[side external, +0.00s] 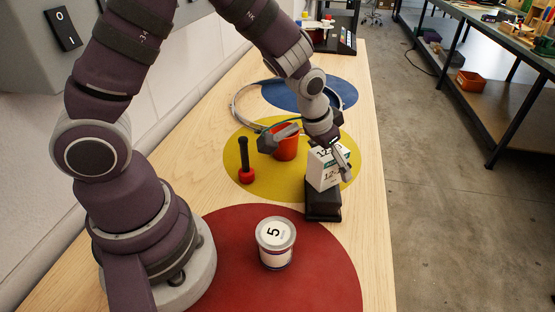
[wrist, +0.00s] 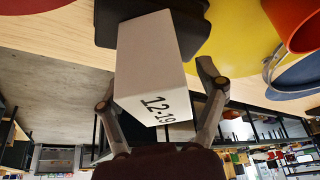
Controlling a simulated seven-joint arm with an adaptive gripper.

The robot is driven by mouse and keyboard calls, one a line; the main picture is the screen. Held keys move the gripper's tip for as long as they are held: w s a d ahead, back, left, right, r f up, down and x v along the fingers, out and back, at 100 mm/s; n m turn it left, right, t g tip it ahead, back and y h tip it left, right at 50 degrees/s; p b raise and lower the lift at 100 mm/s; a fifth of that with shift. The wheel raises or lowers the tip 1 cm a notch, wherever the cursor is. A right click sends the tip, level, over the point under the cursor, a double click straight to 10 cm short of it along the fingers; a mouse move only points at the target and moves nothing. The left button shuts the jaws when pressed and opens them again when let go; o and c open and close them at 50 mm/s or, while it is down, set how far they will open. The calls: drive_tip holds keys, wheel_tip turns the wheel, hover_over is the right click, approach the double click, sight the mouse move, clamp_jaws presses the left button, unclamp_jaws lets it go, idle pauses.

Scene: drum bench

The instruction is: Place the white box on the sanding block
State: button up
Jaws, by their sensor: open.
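The white box (side external: 325,172), printed 12-19, sits on top of the black sanding block (side external: 323,206), near the right edge of the bench. It looks slightly turned and leaning in the side view. My gripper (side external: 338,162) is at the box, with one finger in front of its right side; the other finger is hidden there. In the wrist view the box (wrist: 155,70) stands between the spread fingers of my gripper (wrist: 157,78), with gaps visible on both sides. The dark block (wrist: 205,42) shows behind the box.
A red cup (side external: 286,148) and a black-handled tool with a red base (side external: 244,165) stand on the yellow disc (side external: 232,150). A can marked 5 (side external: 276,245) stands on the red disc (side external: 330,275). A metal hoop (side external: 235,108) lies near the blue disc (side external: 300,96).

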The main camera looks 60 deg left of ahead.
drive_tip(key=v, duration=1.2)
drive_tip(key=s+a+r+t, duration=0.1)
drive_tip(key=s+a+r, duration=0.1)
drive_tip(key=s, duration=0.8)
drive_tip(key=shift+r, duration=0.55)
